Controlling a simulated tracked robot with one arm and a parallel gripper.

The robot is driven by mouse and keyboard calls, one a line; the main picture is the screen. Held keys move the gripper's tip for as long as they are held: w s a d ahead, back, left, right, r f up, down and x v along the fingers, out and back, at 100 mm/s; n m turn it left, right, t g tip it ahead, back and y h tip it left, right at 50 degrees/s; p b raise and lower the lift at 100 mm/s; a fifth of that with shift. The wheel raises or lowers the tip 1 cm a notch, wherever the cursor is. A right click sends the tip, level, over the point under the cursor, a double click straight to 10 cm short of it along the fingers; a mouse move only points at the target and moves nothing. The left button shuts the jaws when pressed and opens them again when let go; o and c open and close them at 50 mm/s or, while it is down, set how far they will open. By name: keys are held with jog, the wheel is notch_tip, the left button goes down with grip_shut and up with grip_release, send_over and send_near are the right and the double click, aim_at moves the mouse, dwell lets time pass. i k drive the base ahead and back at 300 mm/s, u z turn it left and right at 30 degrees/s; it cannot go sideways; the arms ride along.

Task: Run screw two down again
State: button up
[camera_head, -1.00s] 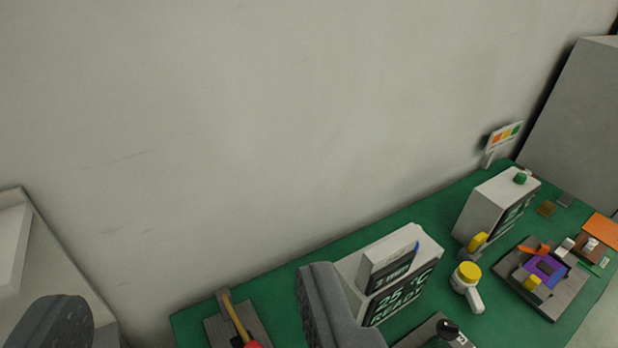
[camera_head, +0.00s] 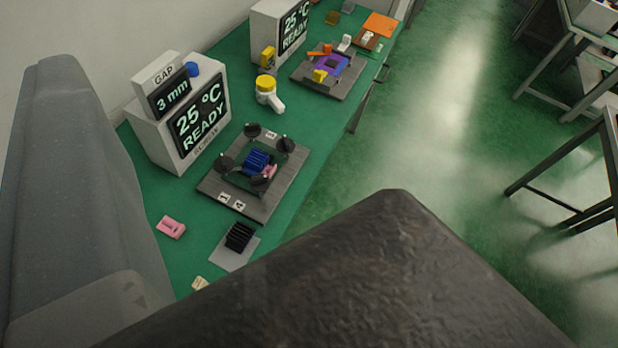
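The clamp fixture is a dark grey base plate (camera_head: 208,186) on the green bench, left of the picture's middle. Several black round screw knobs stand around a blue finned block (camera_head: 257,161). One knob is at the back left (camera_head: 252,130), one at the back right (camera_head: 287,145), one at the front left (camera_head: 225,163). White tags on the front edge read 1 and 4; the back tags are too small to read, so I cannot tell which knob is two. A pink piece lies beside the block. Large parts of mine fill the left and bottom; I cannot make out fingertips.
A display box (camera_head: 180,130) reads 3 mm, 25 °C, READY behind the fixture. A black finned block (camera_head: 239,237) and pink block (camera_head: 171,227) lie in front. A yellow-topped white piece (camera_head: 266,92) and second fixture (camera_head: 322,88) stand beyond. Open floor lies right.

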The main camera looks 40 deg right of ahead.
aim_at(285, 145)
jog(key=z, duration=0.1)
jog(key=k, duration=0.55)
jog(key=z, duration=0.4)
jog(key=i, duration=0.65)
jog(key=u, duration=0.05)
jog(key=k, duration=1.3)
jog(key=z, duration=0.55)
jog(key=i, duration=2.15)
jog(key=u, duration=0.85)
